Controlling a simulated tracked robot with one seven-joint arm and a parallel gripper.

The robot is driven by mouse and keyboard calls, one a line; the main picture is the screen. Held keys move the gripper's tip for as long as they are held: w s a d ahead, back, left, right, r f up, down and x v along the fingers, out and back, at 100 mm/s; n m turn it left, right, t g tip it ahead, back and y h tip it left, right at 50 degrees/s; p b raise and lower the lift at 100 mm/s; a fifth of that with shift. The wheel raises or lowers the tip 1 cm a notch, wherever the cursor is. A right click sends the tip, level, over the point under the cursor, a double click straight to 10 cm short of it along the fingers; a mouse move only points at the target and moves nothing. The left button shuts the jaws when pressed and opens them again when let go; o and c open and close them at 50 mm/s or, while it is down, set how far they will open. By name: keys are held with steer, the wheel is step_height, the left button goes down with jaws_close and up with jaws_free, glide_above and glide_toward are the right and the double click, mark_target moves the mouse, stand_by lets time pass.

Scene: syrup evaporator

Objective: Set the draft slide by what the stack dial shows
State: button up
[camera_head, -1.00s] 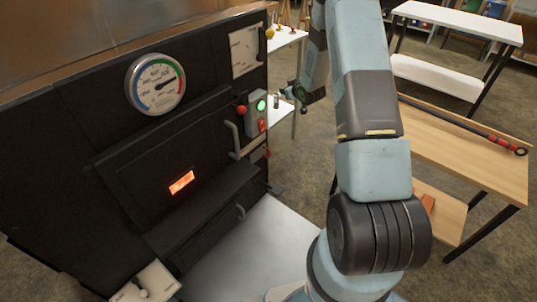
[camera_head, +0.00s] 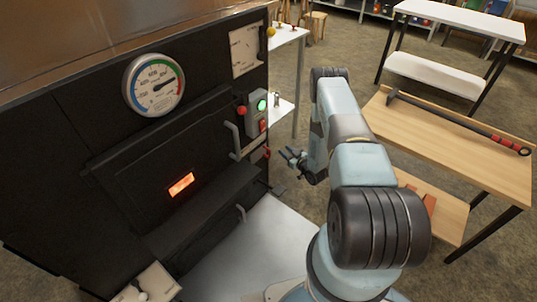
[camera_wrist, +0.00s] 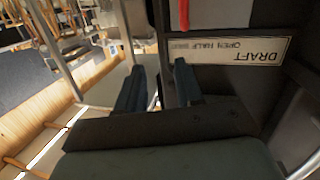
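The round stack dial (camera_head: 154,85) is on the black evaporator front, upper left in the head view. Its black needle points right and slightly up, toward the coloured arc's right side; the exact reading is too small to tell. A red handle (camera_wrist: 183,12) shows at the top beside the plate; a red knob (camera_head: 267,153) shows on the front's right edge in the head view. My gripper (camera_head: 289,157) is open and empty, just right of that knob. Its two fingers (camera_wrist: 158,82) stand apart in the wrist view.
A switch box (camera_head: 256,112) with a lit green lamp and the door handle (camera_head: 233,140) stick out from the front. A glowing window (camera_head: 181,185) is in the door. A wooden bench (camera_head: 450,130) holding a long tool stands right.

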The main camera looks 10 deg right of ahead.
steer(key=s+a+f+t, duration=0.1)
steer(key=s+f, duration=0.5)
glide_toward(262, 156)
steer(key=shift+m+y, duration=0.3)
steer(key=shift+y, duration=0.1)
steer(key=w+r, duration=0.1)
steer(key=w, duration=0.1)
steer(key=w+r, duration=0.1)
steer(key=w, duration=0.1)
steer(key=w+r, duration=0.1)
steer(key=w, duration=0.1)
steer(key=shift+w+a+r, duration=0.1)
steer(key=shift+w, duration=0.2)
steer(key=shift+c, duration=0.2)
jaws_close()
